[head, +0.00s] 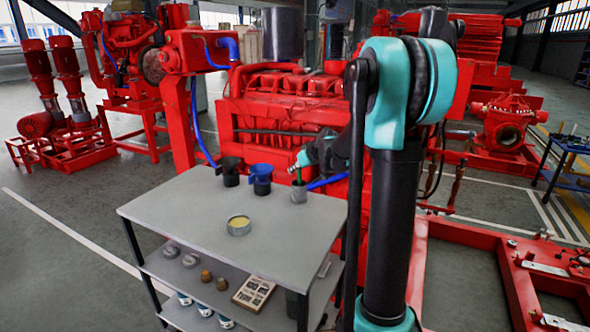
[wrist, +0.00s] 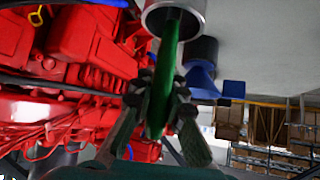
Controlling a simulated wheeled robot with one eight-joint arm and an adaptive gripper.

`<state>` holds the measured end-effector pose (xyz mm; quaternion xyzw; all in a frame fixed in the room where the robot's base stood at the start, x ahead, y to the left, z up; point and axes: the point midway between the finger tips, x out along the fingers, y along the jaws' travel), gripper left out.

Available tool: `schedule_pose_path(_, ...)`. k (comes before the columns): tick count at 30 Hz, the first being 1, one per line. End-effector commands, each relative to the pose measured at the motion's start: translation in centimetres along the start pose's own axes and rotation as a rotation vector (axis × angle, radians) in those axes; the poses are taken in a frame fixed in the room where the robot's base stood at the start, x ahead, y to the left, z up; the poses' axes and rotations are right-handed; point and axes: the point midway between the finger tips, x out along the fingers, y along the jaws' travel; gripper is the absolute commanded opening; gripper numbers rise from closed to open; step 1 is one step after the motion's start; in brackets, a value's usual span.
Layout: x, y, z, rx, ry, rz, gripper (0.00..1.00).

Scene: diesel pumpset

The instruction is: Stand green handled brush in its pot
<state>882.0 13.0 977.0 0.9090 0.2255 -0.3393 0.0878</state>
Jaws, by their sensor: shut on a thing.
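The green handled brush (wrist: 166,62) is held in my gripper (wrist: 162,92), whose fingers are shut on its handle. In the wrist view the far end of the brush reaches into the round mouth of a grey metal pot (wrist: 188,14); its tip is hidden inside. In the head view the grey pot (head: 298,193) stands at the back right of the grey trolley top, and a short stretch of green handle (head: 299,175) shows above it, just below my gripper (head: 301,163). I cannot tell whether the brush touches the pot's bottom.
A round tin with yellow contents (head: 239,225) sits mid-trolley (head: 190,205). The front of the top is clear. The red engine (head: 290,110) rises close behind.

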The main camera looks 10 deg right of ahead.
Motion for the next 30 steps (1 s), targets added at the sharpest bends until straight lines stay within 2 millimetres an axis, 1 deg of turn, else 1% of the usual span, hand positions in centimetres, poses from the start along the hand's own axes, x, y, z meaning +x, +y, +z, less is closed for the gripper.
schedule_pose_path(7,-0.01,0.0,-0.01,0.0,0.0,0.0,0.0)
schedule_pose_path(8,-0.01,0.0,-0.01,0.0,0.0,0.0,0.12)
schedule_pose_path(12,-0.01,-0.01,-0.01,0.0,0.0,0.0,0.3)
schedule_pose_path(14,-0.01,-0.01,-0.01,0.0,0.0,0.0,0.36)
schedule_pose_path(20,-0.01,-0.01,-0.01,0.0,0.0,0.0,0.36)
schedule_pose_path(24,-0.01,0.0,-0.01,0.0,0.0,0.0,0.52)
schedule_pose_path(25,-0.01,0.0,-0.01,0.0,0.0,0.0,0.54)
schedule_pose_path(30,-0.01,-0.01,-0.01,0.0,0.0,0.0,0.54)
